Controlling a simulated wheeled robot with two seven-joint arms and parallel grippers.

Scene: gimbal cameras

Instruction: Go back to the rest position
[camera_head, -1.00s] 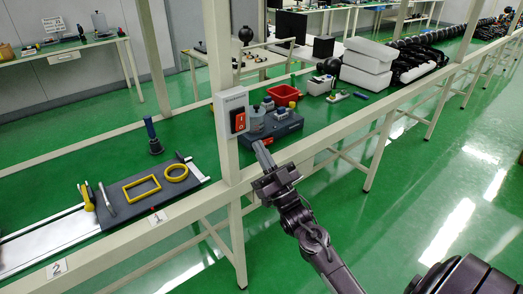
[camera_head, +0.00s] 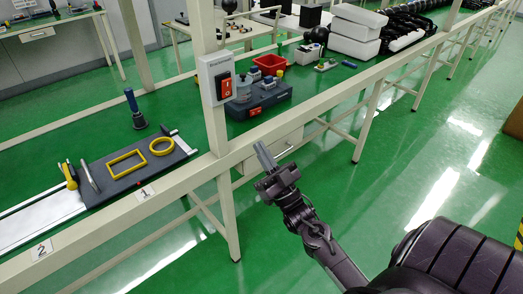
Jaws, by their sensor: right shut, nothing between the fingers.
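My right gripper (camera_head: 265,157) is shut and empty. It is in the air in front of the workbench, below the red switch (camera_head: 226,87) on the bench post, and touches nothing that I can see. Its arm comes in from the lower right. My left gripper is not in view.
The green workbench (camera_head: 188,98) runs along the left and back, with a light frame and posts. A dark plate (camera_head: 104,194) holds yellow frames. A blue-handled tool (camera_head: 135,108) and a red bin (camera_head: 269,65) stand on the bench. The floor (camera_head: 385,180) at right is clear.

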